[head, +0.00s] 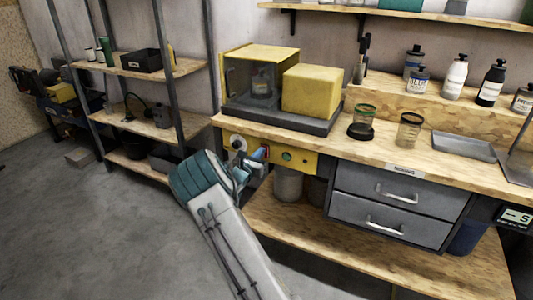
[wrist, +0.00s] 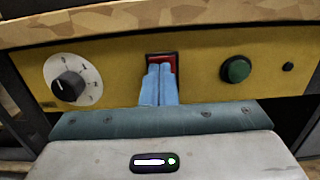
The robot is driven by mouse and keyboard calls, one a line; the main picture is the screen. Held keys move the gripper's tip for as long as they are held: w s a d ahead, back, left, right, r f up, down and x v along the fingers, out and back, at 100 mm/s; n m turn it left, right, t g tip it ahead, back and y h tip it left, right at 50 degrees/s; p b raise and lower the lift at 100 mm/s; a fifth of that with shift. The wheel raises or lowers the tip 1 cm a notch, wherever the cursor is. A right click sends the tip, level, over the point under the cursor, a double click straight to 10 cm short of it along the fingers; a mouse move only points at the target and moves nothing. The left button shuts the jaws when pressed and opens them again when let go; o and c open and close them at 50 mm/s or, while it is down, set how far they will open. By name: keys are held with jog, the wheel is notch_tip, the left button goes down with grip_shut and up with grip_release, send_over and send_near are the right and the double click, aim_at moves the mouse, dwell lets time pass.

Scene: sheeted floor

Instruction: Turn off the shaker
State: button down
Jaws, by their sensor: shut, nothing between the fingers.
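The shaker, a yellow machine (head: 312,92) with a dark see-through front on its left part, stands on a grey base on the workbench. Below the bench edge is a yellow control panel (head: 308,161), also in the wrist view (wrist: 205,82). It carries a red rocker switch (wrist: 172,60) in a black frame, a black dial (wrist: 68,87) on a white disc at left and a green round button (wrist: 236,69) at right. My gripper (wrist: 159,68), also in the head view (head: 264,152), is shut and empty. Its blue fingertips overlap the switch, hiding its lower part; contact cannot be told.
The wooden workbench top (head: 350,145) overhangs the panel. Grey drawers (head: 385,200) sit to the right, and a lower wooden shelf (head: 370,262) juts out beneath. A metal shelf rack (head: 150,125) stands at left. The floor (head: 90,235) at front left is clear.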

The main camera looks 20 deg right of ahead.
jog(key=r+v, duration=0.2)
jog(key=v, duration=1.1)
jog(key=shift+s+a+r, duration=0.3)
jog(key=shift+s, duration=0.1)
jog(key=shift+d, duration=0.1)
jog(key=s+d+r+m+g+y+p, duration=0.25)
jog(key=s+r+m+g, duration=0.2)
jog(key=s+m, duration=0.35)
jog(key=s+d+r+m+g+y+p, duration=0.15)
jog(key=s+d+r+m+g, duration=0.4)
jog(key=s, duration=0.55)
jog(key=s+a+r+m+y+p, duration=0.2)
jog(key=s+a+m+y, duration=0.3)
jog(key=s+a, duration=0.3)
jog(key=s+a+r+m+y+p, duration=0.3)
jog(key=s+a+r+m+y, duration=0.2)
jog(key=s, duration=0.5)
jog(key=a+m, duration=0.2)
jog(key=a, duration=0.1)
jog(key=shift+s+r+m+t, duration=0.3)
jog(key=shift+s+m+t, duration=0.05)
jog(key=shift+s+t, duration=0.05)
